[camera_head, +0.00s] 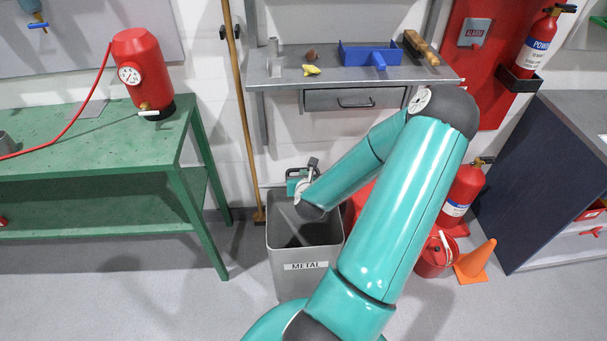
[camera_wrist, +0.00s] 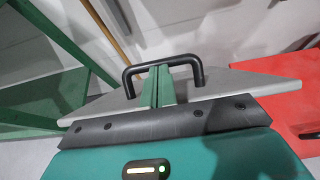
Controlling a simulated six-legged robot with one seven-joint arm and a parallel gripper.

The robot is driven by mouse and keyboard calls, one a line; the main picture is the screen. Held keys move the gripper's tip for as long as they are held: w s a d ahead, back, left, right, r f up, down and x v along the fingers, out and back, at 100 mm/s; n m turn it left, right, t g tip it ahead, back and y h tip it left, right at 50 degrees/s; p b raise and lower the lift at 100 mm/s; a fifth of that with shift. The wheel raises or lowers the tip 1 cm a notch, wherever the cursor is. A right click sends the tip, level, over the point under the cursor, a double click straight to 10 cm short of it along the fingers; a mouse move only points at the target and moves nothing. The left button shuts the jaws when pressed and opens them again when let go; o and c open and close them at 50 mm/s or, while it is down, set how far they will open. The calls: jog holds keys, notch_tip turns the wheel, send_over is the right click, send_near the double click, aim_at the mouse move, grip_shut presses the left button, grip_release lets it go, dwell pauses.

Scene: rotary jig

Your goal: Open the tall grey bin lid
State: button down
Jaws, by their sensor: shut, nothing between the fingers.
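The tall grey bin (camera_head: 305,267), labelled METAL, stands on the floor in the middle of the head view. Its mouth shows a dark interior, so its lid looks raised, though my arm hides part of it. In the wrist view the grey lid (camera_wrist: 265,83) lies just beyond my wrist, with a black loop handle (camera_wrist: 128,82) on it. My gripper (camera_wrist: 160,75) is shut and empty, its green fingers at the handle's loop. I cannot tell whether they touch it.
A green workbench (camera_head: 90,145) stands left, with a broom (camera_head: 243,110) between it and the bin. A shelf (camera_head: 280,78) hangs above. An extinguisher (camera_head: 462,193), red bucket (camera_head: 433,258) and orange cone (camera_head: 477,262) stand right. The floor in front left is clear.

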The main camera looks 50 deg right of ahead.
jog(key=shift+d, duration=0.1)
jog(key=w+d+r+g+y, duration=0.1)
jog(key=w+d+r, duration=0.3)
jog(key=w+d, duration=0.4)
jog(key=shift+d+r+g+y, duration=0.25)
jog(key=shift+d+g+y, duration=0.15)
jog(key=shift+d+y, duration=0.15)
jog(key=shift+r, duration=0.15)
